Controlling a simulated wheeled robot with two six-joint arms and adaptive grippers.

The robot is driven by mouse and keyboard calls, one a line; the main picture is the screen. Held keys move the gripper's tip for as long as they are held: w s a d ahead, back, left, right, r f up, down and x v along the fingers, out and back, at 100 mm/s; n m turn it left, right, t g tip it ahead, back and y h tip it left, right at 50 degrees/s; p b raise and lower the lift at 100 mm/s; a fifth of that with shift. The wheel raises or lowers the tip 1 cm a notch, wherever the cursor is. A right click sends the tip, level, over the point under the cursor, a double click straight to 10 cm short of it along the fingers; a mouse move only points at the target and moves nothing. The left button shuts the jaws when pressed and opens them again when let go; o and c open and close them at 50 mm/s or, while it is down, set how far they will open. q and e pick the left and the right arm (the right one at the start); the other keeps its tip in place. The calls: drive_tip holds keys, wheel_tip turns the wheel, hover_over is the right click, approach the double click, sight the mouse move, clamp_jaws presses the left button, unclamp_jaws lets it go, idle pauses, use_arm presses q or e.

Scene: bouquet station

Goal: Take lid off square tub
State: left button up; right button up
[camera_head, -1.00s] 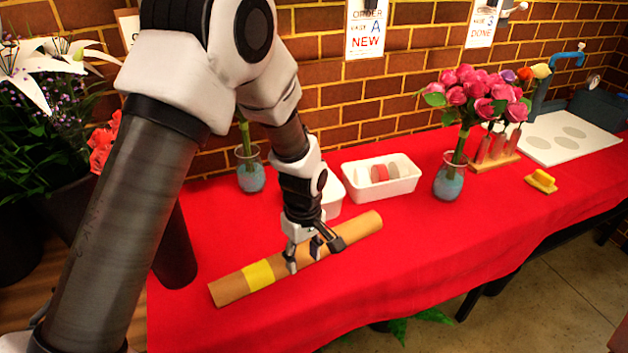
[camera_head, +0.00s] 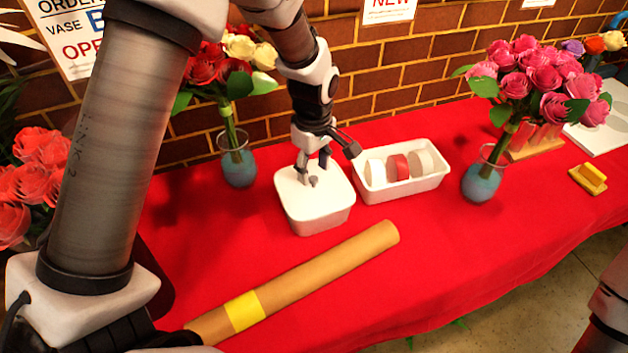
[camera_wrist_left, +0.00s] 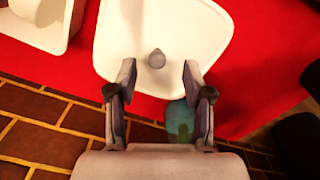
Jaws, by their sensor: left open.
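The white square tub (camera_head: 318,218) stands on the red cloth behind the cardboard tube, with its white lid (camera_head: 290,190) on. A small grey knob (camera_head: 313,182) sits in the middle of the lid; it also shows in the left wrist view (camera_wrist_left: 156,59). My left gripper (camera_head: 314,171) points down over the lid from behind. In the left wrist view its open fingers (camera_wrist_left: 159,68) are on either side of the knob's near edge, with a gap to it. I cannot tell whether the fingertips touch the lid.
A white tray (camera_head: 430,183) with several ribbon rolls stands right of the tub. A cardboard tube (camera_head: 320,268) with a yellow band lies in front. Blue vases stand behind left (camera_head: 238,168) and at right (camera_head: 482,183), holding roses. Red cloth is clear at front right.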

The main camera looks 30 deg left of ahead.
sight(314, 178)
use_arm(q)
drive_tip(key=f, duration=0.4)
drive_tip(key=shift+w+a+f, duration=0.2)
drive_tip(key=shift+w, duration=0.15)
drive_tip(key=shift+s+d+r, duration=0.1)
drive_tip(key=shift+s+r, duration=0.05)
drive_tip(key=shift+s, duration=0.05)
clamp_jaws()
use_arm(e)
drive_tip(key=shift+w+r, duration=0.1)
drive_tip(key=shift+w, duration=0.05)
